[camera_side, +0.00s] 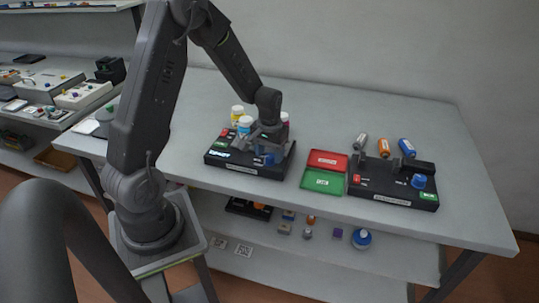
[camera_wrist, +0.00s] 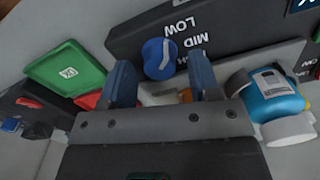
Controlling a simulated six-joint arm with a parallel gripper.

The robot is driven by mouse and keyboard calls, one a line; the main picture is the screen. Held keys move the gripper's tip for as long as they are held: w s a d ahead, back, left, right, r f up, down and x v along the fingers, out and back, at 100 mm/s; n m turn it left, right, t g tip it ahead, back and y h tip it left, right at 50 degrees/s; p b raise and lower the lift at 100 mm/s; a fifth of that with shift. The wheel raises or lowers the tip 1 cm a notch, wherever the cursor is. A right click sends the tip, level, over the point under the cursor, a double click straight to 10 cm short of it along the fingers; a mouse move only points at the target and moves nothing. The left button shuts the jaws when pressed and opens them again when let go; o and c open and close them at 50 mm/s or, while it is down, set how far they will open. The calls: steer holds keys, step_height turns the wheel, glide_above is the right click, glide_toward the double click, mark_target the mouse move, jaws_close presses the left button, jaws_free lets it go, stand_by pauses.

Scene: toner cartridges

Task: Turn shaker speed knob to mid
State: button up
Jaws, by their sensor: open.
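The shaker is a black box (camera_side: 222,157) at the middle of the table in the side view, and it also shows in the wrist view (camera_wrist: 130,37). Its blue speed knob (camera_wrist: 158,58) has a pale pointer bar. White LOW, MID and a partly hidden third label (camera_wrist: 186,42) sit beside it, upside down in the wrist view. I cannot tell surely which label the pointer faces. My gripper (camera_wrist: 161,72) is open and empty, with one finger on each side of the knob in the picture. Contact is not clear. In the side view my gripper (camera_side: 268,146) is low over the shaker.
Capped bottles stand on the shaker, one yellow (camera_side: 237,117) and one blue (camera_wrist: 270,95) close to my right finger in the wrist view. Red (camera_side: 327,160) and green (camera_side: 323,181) trays lie to the right. Another black device (camera_side: 390,186) with cartridges stands farther right.

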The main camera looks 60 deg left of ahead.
steer(key=shift+f, duration=0.45)
